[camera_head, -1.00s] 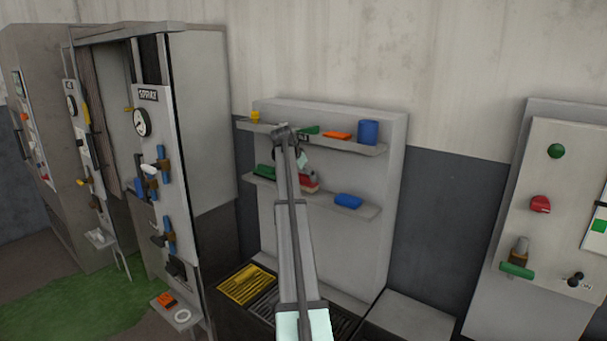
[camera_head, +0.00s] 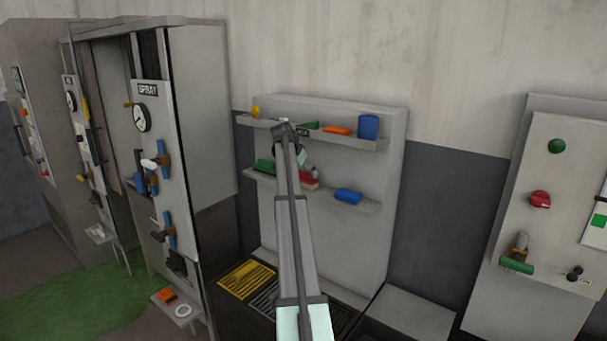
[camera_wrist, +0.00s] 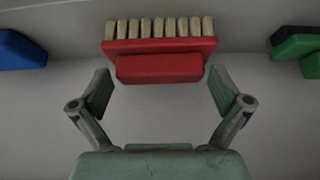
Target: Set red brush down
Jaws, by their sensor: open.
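The red brush (camera_wrist: 160,66) with pale bristle tufts sits on the lower wall shelf (camera_head: 358,205), between a green brush and a blue brush. In the wrist view it lies just beyond my gripper (camera_wrist: 160,88), centred between the fingers. My gripper is open, with a visible gap between each finger and the brush. In the head view the red brush (camera_head: 308,180) is partly hidden behind my arm and gripper (camera_head: 303,160).
A blue brush (camera_head: 348,195) lies on the lower shelf to the right and a green one (camera_head: 264,166) to the left. The upper shelf (camera_head: 360,145) above my gripper holds a blue cup (camera_head: 368,127) and an orange item (camera_head: 337,130). The spray cabinet (camera_head: 205,110) stands left.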

